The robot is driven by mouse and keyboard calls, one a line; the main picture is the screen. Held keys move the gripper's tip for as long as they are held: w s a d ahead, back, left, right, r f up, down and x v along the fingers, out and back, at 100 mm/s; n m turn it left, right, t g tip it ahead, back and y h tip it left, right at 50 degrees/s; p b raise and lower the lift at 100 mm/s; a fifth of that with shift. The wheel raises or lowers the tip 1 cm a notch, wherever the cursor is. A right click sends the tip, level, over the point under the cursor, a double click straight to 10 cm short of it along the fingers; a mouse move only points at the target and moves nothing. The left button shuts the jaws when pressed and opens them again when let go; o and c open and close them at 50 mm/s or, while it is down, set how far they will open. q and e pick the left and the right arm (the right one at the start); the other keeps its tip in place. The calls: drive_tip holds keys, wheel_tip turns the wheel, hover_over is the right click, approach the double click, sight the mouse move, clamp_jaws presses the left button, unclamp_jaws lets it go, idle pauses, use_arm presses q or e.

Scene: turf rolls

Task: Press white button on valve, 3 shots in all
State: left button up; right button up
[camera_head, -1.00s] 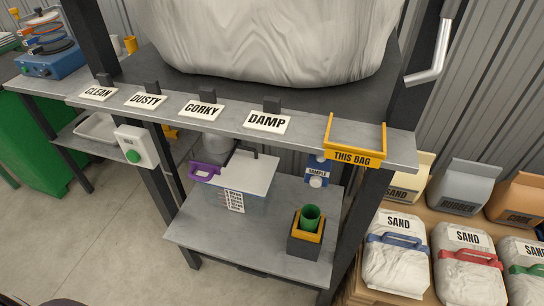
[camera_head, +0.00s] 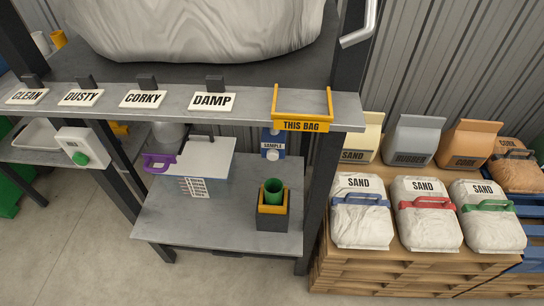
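A blue and white valve marked SAMPLE (camera_head: 272,140) hangs below the upper shelf, near its right end. A round white button (camera_head: 271,154) shows on its lower front. A green cup (camera_head: 273,192) stands upright in a black holder with a yellow rim (camera_head: 273,212) on the lower shelf, below and in front of the valve. Neither of my grippers is in view.
The lower shelf (camera_head: 220,232) also holds a white-topped box (camera_head: 205,160) and a purple-handled scoop (camera_head: 158,163). CLEAN, DUSTY, CORKY and DAMP signs and a yellow THIS BAG frame (camera_head: 302,125) line the upper shelf. A pallet (camera_head: 400,270) carries SAND bags at right.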

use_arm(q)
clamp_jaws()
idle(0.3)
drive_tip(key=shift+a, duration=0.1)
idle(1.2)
